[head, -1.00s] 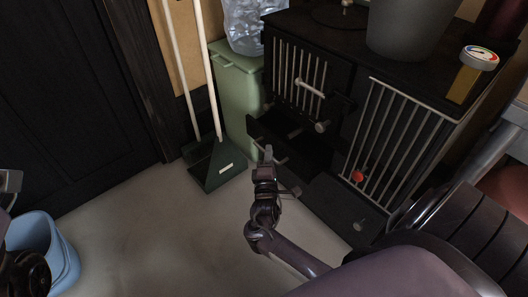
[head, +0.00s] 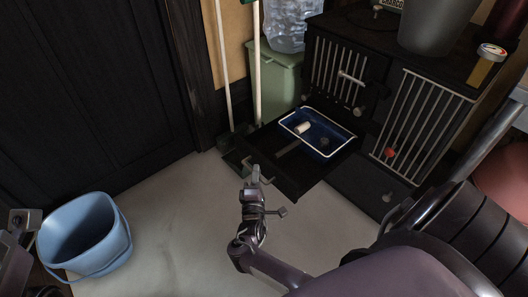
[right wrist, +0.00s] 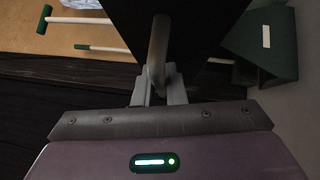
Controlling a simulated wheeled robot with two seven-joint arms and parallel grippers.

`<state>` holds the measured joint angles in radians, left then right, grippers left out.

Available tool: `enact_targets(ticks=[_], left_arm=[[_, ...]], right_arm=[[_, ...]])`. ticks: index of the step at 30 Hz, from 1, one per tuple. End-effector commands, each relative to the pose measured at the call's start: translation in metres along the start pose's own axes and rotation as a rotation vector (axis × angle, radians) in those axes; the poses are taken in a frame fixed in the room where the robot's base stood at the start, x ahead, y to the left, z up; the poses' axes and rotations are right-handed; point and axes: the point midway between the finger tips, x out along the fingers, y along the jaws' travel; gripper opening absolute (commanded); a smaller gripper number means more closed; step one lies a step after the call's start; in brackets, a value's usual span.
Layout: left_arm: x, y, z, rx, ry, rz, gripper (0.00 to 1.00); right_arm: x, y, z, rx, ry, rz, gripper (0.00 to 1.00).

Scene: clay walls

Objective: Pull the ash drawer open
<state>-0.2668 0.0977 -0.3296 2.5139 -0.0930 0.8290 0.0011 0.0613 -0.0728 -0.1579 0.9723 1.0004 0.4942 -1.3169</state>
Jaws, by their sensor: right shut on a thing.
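The ash drawer (head: 290,183) stands pulled out from the black stove, its inside showing from above. A blue tray with a white rim (head: 338,136) lies in it, holding a pale cylinder (head: 303,128) and a small dark lump. My right gripper (head: 253,174) is at the drawer's front, shut on its grey bar handle. In the right wrist view the handle (right wrist: 158,42) runs between the fingers (right wrist: 158,90). Part of my left gripper (head: 22,222) shows at the left edge; its jaws are not clear.
The black stove (head: 372,110) has barred doors and a grey pot (head: 438,25) on top. A green bin (head: 277,85) and long-handled tools (head: 257,75) stand left of the drawer. A blue bucket (head: 85,232) is on the floor at left. The floor between is clear.

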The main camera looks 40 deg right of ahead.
Motion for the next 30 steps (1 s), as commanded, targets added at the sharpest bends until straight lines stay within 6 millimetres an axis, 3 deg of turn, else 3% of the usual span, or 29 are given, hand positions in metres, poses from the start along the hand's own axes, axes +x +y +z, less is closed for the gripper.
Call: enact_targets(ticks=[1, 20, 21, 26, 30], left_arm=[[0.0016, -0.0001, -0.0001, 0.000, 0.000, 0.000, 0.36], [0.0008, -0.0011, 0.0015, 0.001, -0.006, -0.002, 0.36], [0.0008, -0.0011, 0.0015, 0.001, -0.007, -0.002, 0.36], [0.0005, -0.0013, 0.0019, 0.002, -0.008, -0.003, 0.36], [0.0003, -0.0015, 0.0019, 0.002, -0.008, -0.004, 0.36]], right_arm=[[-0.0003, 0.0074, -0.0043, 0.006, -0.002, 0.012, 0.00], [-0.0078, 0.0103, -0.0119, 0.005, -0.005, 0.016, 0.00], [-0.0077, 0.0104, -0.0119, 0.005, -0.005, 0.016, 0.12], [-0.0084, 0.0088, -0.0117, 0.004, -0.004, 0.012, 0.33], [-0.0093, 0.0068, -0.0115, 0.002, -0.003, 0.008, 0.33]])
